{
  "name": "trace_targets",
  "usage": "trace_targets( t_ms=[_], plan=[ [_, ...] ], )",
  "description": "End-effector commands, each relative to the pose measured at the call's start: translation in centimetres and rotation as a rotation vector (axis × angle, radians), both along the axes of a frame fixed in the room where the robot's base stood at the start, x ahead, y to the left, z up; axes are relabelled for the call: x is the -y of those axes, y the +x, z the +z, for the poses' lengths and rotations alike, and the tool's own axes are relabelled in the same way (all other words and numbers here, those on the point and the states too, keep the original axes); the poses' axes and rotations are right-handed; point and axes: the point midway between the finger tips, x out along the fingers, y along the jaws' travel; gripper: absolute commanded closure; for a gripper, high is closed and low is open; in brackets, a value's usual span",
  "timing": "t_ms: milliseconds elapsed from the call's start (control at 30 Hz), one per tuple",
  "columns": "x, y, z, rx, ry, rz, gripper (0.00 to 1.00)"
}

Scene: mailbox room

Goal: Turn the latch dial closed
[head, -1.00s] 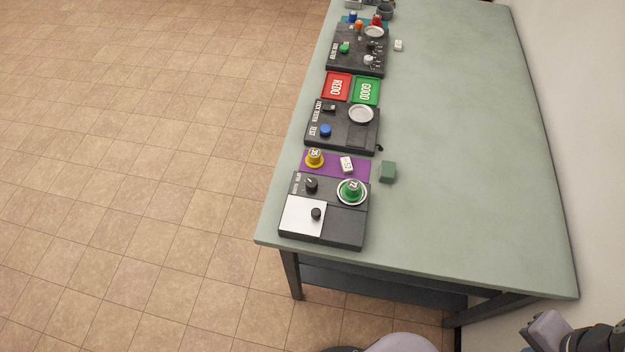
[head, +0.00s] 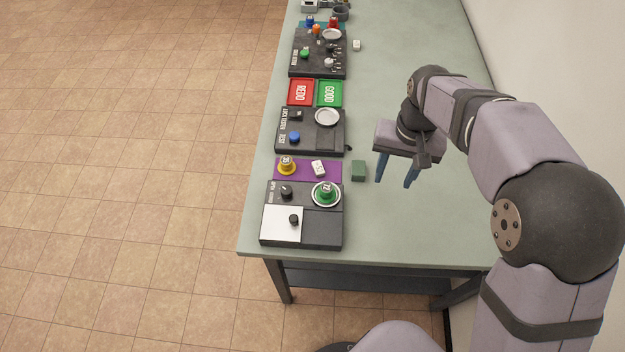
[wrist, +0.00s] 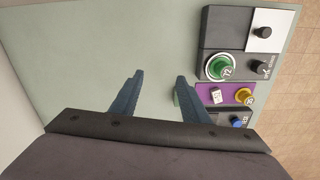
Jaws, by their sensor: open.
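The nearest black panel (head: 322,228) carries two black knobs. One dial (head: 286,191) sits on its dark upper left part, beside small lettering I cannot read. The other knob (head: 294,219) sits on a white plate (head: 275,228). I cannot tell which is the latch dial. Both also show in the wrist view, the upper-left dial (wrist: 259,66) and the white plate's knob (wrist: 264,32). My gripper (head: 395,178) is open and empty, above the table to the right of the panel, apart from both knobs. Its blue fingers (wrist: 159,78) show in the wrist view.
A green piece (head: 326,194) sits in a round dish on the panel. A purple mat (head: 303,171) with a yellow piece (head: 287,167) and white block (head: 318,168) lies behind it. A green block (head: 358,171) stands between mat and gripper. More panels stand farther back.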

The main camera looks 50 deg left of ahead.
Motion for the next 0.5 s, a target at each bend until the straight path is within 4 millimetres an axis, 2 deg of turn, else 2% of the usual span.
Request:
trace_targets(
  t_ms=[33, 100, 200, 333, 400, 500],
  plan=[
    [-3.6, -2.0, -0.2, -0.002, -0.001, 0.062, 0.58],
    [-7.4, -4.5, -0.6, -0.004, -0.001, 0.123, 0.58],
    [-11.8, -8.5, -1.1, -0.004, 0.001, 0.201, 0.58],
    [-15.5, -12.8, -1.7, -0.005, 0.003, 0.273, 0.58],
    [-16.7, -14.6, -1.9, -0.005, 0.003, 0.300, 0.58],
    [-17.7, -16.0, -2.1, -0.005, 0.006, 0.321, 0.58]
  ],
)
